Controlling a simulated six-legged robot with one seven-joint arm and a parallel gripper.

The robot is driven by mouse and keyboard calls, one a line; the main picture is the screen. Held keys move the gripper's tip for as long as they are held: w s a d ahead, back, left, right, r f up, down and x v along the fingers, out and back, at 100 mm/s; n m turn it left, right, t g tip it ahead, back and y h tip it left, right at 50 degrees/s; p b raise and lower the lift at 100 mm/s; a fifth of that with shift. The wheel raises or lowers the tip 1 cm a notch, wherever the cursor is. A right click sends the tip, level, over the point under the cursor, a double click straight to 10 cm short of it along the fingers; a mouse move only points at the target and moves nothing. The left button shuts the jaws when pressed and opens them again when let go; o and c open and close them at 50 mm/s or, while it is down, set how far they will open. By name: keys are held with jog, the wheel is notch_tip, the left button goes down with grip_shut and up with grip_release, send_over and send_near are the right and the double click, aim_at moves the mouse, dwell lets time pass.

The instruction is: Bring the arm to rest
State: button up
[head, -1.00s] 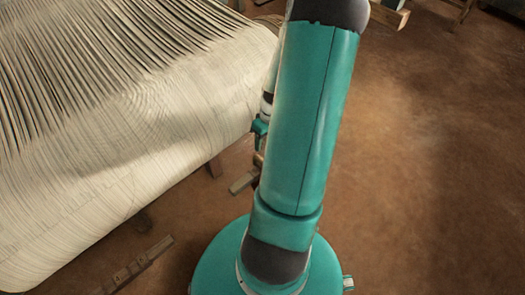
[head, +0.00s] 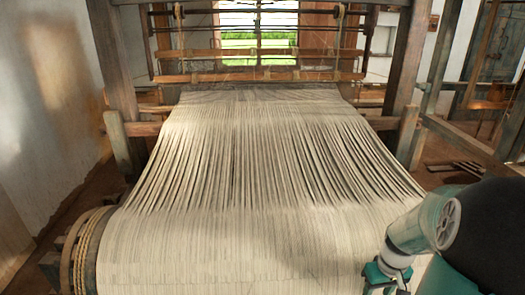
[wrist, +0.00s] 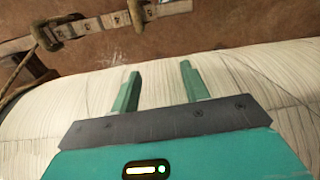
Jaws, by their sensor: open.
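My gripper (wrist: 159,86) is open in the wrist view, its two green fingers apart with nothing between them. Behind the fingers lies the cream warp (wrist: 265,75) of the loom; I cannot tell how far off it is. In the head view, part of my arm shows at the lower right, over the right edge of the warp (head: 255,235). The teal gripper end there is cut off by the bottom edge of the picture, so its fingers cannot be made out.
The loom's wooden frame (head: 398,65) stands across the back, with crossbars before a bright window (head: 258,30). A roped beam end (head: 85,245) is at the lower left. A notched wooden bar (wrist: 110,25) lies over brown floor (wrist: 210,30). A white wall (head: 50,110) closes the left side.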

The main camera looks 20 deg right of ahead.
jog(key=w+a+r+t+h, duration=0.1)
jog(key=w+a+r, duration=0.2)
jog(key=a+r, duration=0.5)
jog(key=s+a+r+n+t, duration=0.1)
jog(key=s+a+r+t, duration=0.1)
jog(key=a+r, duration=0.4)
jog(key=s+a+r+t, duration=0.2)
jog(key=s+a+r, duration=0.2)
jog(key=a, duration=0.9)
notch_tip(320, 180, up, 3)
jog(key=shift+n+y, duration=0.4)
jog(key=shift+w+d, duration=0.1)
